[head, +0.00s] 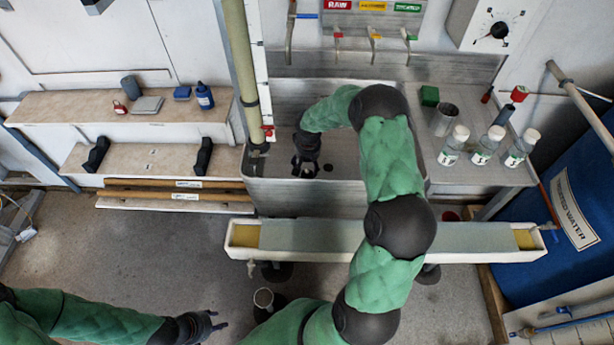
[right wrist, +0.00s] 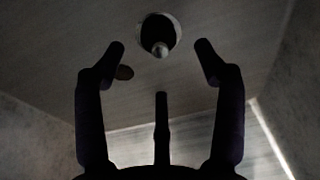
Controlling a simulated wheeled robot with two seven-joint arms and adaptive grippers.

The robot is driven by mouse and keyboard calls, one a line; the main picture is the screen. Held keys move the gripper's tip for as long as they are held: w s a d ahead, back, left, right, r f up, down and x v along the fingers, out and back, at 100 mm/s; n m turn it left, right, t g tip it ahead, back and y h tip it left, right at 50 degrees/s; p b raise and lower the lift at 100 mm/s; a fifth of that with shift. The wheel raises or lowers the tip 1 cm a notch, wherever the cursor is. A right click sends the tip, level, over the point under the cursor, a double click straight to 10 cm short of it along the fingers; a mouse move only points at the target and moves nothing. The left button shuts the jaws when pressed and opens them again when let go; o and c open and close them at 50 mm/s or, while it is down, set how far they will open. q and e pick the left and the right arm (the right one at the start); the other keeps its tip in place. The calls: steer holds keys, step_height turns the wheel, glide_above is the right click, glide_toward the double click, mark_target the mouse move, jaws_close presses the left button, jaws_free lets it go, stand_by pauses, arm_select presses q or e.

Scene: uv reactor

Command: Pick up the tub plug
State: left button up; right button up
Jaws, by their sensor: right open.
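The tub plug (right wrist: 161,46) appears as a dark round piece with a paler knob, inside a light ring on the tub floor in the right wrist view. My right gripper (right wrist: 160,52) is open, its fingertips spread to either side of the plug and apart from it. In the head view my right gripper (head: 304,167) reaches down into the metal tub (head: 350,190). A small dark disc (head: 328,168) lies beside it; I cannot tell whether it is the plug. My left gripper (head: 205,326) hangs low at the bottom left, its fingers apart and empty.
Tub walls surround my right gripper. Several white-capped bottles (head: 486,146) and a metal cup (head: 444,120) stand on the right ledge. A long white trough (head: 385,238) runs before the tub. A vertical pipe (head: 240,70) rises at the tub's left.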

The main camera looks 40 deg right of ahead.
mark_target(307, 170)
steer(key=f, duration=0.1)
steer(key=f+b, duration=0.1)
steer(key=f, duration=0.1)
steer(key=f+b, duration=0.1)
steer(key=f, duration=0.1)
steer(key=shift+w+d+f, duration=0.15)
steer(key=shift+w, duration=0.15)
steer(key=c, duration=1.1)
